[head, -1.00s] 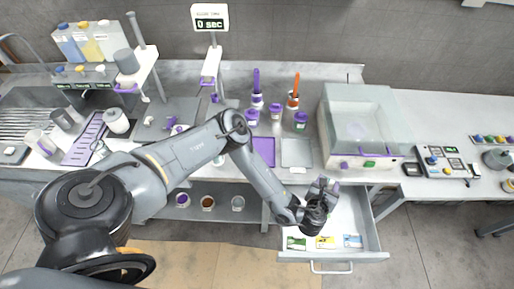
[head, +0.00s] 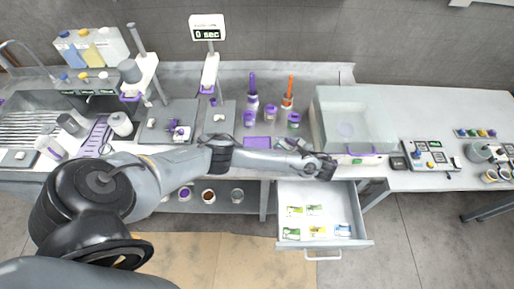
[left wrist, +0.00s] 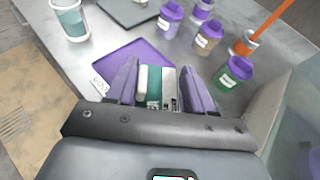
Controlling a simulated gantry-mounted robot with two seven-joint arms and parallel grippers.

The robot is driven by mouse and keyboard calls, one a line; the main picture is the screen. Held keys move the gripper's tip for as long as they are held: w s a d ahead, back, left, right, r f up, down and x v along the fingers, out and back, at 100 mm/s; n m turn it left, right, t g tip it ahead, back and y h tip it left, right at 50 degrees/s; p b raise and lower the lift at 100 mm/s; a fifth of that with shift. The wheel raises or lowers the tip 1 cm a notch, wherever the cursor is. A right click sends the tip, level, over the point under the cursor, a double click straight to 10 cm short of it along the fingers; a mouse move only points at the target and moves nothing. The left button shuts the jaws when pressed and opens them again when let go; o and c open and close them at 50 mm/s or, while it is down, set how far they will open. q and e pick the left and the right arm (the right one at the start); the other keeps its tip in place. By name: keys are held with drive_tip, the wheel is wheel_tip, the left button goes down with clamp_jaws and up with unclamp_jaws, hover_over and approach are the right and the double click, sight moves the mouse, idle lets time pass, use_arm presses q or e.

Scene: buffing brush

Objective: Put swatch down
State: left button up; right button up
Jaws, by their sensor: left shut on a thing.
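My left gripper (head: 328,168) is at the table's front edge, above the back of the open drawer (head: 369,243). In the left wrist view its purple fingers (left wrist: 160,85) are shut on a swatch (left wrist: 153,84), a small card with white, teal and grey parts and printed code marks. In the head view the swatch cannot be made out at the gripper. A purple mat (left wrist: 117,62) lies flat on the table beyond the fingers; it also shows in the head view (head: 257,142), left of the gripper. My right gripper is not in view.
Several swatch cards (head: 316,231) lie in the drawer. Lidded cups (head: 271,112) and cups holding a purple and an orange brush (head: 288,100) stand behind the mat. A clear-topped box machine (head: 352,125) stands close behind and right of the gripper.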

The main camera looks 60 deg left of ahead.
use_arm(q)
drive_tip(key=s+a+f+b, duration=0.1)
drive_tip(key=a+f+b, duration=0.1)
drive_tip(key=a+b, duration=0.1)
drive_tip(key=s+a+f+b, duration=0.2)
drive_tip(key=a+b, duration=0.1)
drive_tip(key=s+a+f+b, duration=0.2)
drive_tip(key=a+b, duration=0.1)
drive_tip(key=b, duration=0.1)
drive_tip(key=shift+s+a+f, duration=0.15)
drive_tip(key=shift+s+f, duration=0.1)
drive_tip(key=shift+f, duration=0.05)
drive_tip(key=shift+s+a+f+b, duration=0.1)
drive_tip(key=shift+s+a+b, duration=0.25)
drive_tip(key=shift+a+b, duration=0.2)
drive_tip(key=shift+f, duration=1.95)
drive_tip(key=shift+f, duration=0.15)
drive_tip(key=o, duration=1)
